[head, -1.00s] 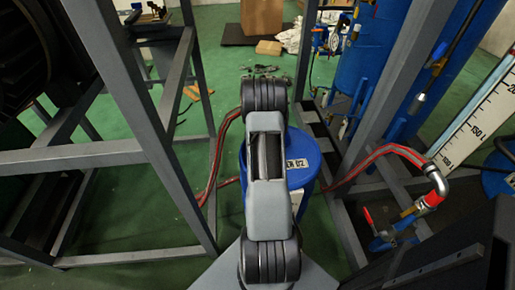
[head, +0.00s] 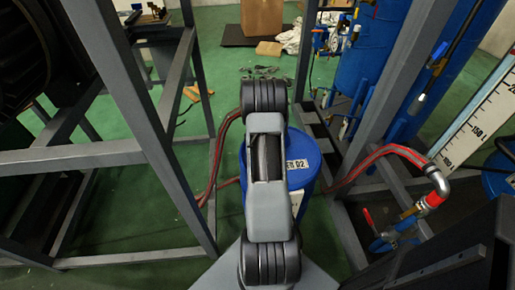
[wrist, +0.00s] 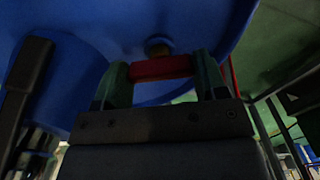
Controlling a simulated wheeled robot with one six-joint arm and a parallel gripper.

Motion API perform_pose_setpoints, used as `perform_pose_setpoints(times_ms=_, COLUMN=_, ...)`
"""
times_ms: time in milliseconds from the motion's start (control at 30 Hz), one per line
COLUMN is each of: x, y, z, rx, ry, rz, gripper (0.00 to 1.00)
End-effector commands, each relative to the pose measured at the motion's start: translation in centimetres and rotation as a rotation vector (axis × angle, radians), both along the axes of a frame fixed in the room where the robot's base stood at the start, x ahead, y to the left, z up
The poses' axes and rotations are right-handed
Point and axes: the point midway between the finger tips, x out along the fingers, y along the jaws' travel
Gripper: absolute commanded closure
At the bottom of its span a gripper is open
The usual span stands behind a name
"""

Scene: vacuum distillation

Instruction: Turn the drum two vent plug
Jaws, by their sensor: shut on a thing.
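The blue drum (head: 303,146), with a white label ending in "D2", stands on the green floor in the head view, partly hidden behind my arm. In the wrist view the drum's blue surface (wrist: 100,38) fills the upper part. My gripper (wrist: 163,72) is shut on the red piece, one finger at each end. In the head view my arm hides the gripper and the plug.
Grey metal frames stand on the left (head: 150,120) and right (head: 375,100) of the drum. A red hose (head: 380,152) runs right to a metal elbow and a blue valve (head: 392,240) with a red lever. Another red hose (head: 213,165) passes left of the drum.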

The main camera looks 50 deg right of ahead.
Motion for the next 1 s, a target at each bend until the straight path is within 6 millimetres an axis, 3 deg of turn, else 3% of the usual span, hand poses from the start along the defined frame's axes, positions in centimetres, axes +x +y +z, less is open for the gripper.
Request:
perform_pose_setpoints(times_ms=67, x=0.0, y=0.0, z=0.0, rx=-0.001, ry=-0.001, rz=-0.001, gripper=0.58)
perform_pose_setpoints(times_ms=100, x=0.0, y=0.0, z=0.0, rx=-0.001, ry=-0.001, rz=-0.001, gripper=0.32)
perform_pose_setpoints(times_ms=367, x=0.0, y=0.0, z=0.0, rx=0.0, ry=0.0, rz=-0.001, gripper=0.08)
perform_pose_setpoints(times_ms=667, x=0.0, y=0.0, z=0.4, rx=-0.001, ry=-0.001, rz=-0.001, gripper=0.08)
perform_pose_setpoints(times_ms=767, x=0.1, y=-0.1, z=1.6, rx=-0.004, ry=-0.003, rz=-0.001, gripper=0.08)
perform_pose_setpoints(times_ms=1000, x=0.0, y=-0.1, z=6.5, rx=-0.004, ry=-0.003, rz=-0.002, gripper=0.08)
